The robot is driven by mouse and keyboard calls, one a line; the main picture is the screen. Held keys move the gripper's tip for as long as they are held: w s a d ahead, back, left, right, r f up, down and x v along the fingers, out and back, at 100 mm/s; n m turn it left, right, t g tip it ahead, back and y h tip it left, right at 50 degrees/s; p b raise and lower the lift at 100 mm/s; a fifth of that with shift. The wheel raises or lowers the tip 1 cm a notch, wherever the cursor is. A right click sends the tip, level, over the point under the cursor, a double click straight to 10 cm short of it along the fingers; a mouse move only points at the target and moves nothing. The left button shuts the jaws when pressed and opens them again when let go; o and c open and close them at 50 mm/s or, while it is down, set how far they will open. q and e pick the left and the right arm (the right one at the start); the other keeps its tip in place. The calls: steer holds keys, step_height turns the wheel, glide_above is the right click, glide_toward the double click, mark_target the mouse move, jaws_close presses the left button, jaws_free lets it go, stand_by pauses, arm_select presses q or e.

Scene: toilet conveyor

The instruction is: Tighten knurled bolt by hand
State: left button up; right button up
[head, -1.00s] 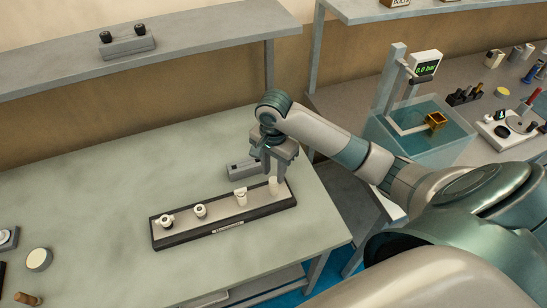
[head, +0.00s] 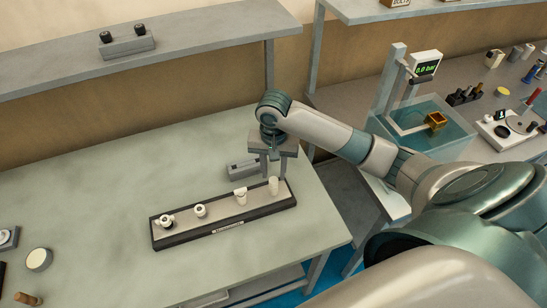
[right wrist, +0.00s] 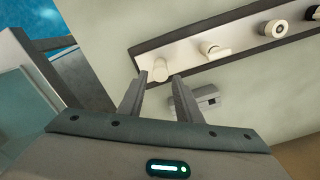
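A long dark-edged tray (head: 225,228) lies on the table with several white fittings on its pale top. The two left ones, a fitting (head: 166,220) and another fitting (head: 200,210), show dark round openings. A third white fitting (head: 240,196) and the rightmost white fitting (head: 273,187) stand to the right. I cannot tell which part is the knurled bolt. My right gripper (head: 273,172) points down over the tray's right end, open. In the right wrist view, the rightmost white fitting (right wrist: 160,71) shows between its fingertips (right wrist: 159,79); contact is not clear. My left gripper is out of view.
A small grey block (head: 240,169) lies behind the tray. A shelf block with two black knobs (head: 126,45) stands at the upper left. A tank (head: 425,135) and a display reading 0.0 bar (head: 427,69) stand at right. The table's left middle is clear.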

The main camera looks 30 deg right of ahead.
steer(key=shift+n, duration=0.3)
steer(key=n, duration=0.4)
stand_by(0.3)
steer(key=n, duration=0.2)
steer(key=shift+n, duration=1.4)
steer(key=n, duration=0.4)
steer(key=shift+n, duration=0.3)
